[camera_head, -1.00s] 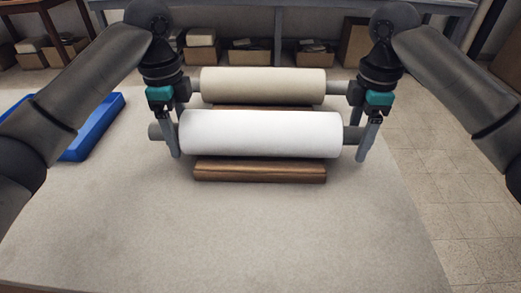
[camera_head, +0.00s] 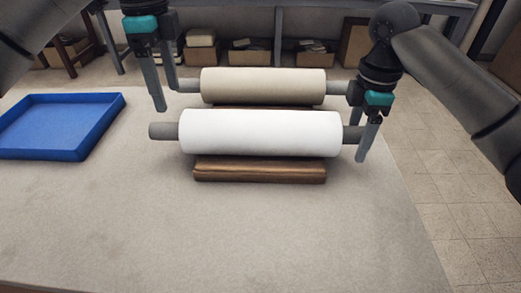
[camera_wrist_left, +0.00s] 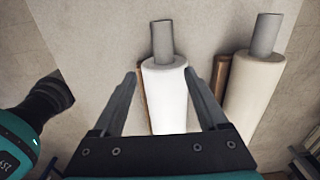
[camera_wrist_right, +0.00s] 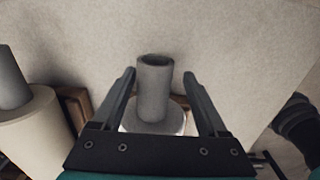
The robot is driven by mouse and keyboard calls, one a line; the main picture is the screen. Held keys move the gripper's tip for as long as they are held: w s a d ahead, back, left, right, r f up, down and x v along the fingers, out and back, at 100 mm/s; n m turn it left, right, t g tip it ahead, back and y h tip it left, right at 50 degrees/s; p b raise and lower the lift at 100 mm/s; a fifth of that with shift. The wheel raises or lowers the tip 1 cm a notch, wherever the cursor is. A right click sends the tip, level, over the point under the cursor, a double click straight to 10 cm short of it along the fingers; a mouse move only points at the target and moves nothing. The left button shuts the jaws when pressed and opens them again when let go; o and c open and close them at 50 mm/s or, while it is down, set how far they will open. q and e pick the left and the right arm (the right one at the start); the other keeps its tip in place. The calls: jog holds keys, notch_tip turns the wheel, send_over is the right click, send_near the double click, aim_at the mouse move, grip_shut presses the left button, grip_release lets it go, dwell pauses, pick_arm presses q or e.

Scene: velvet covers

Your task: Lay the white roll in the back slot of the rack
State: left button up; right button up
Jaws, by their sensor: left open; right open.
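The white roll (camera_head: 260,133) lies level on a grey core, just behind a front wooden bar (camera_head: 260,171); what bears it is hidden. A beige roll (camera_head: 263,86) lies parallel behind it, with another dark wooden bar (camera_head: 262,107) showing between them. These bars seem to be the rack; its slots are mostly hidden. My left gripper (camera_head: 169,98) is open and empty, above and behind the white roll's left core end. My right gripper (camera_head: 357,140) is open, its fingers either side of the right core end. The right wrist view shows that core (camera_wrist_right: 155,88) between the fingers.
A blue tray (camera_head: 62,127) lies on the table at the left. The table (camera_head: 250,235) is clear in front of the rolls. A shelf with boxes (camera_head: 200,55) stands behind, past the table's far edge.

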jog(key=shift+r, duration=0.15)
pick_arm(q)
jog(key=shift+r, duration=0.65)
pick_arm(e)
notch_tip(320, 180, up, 12)
dwell(0.4)
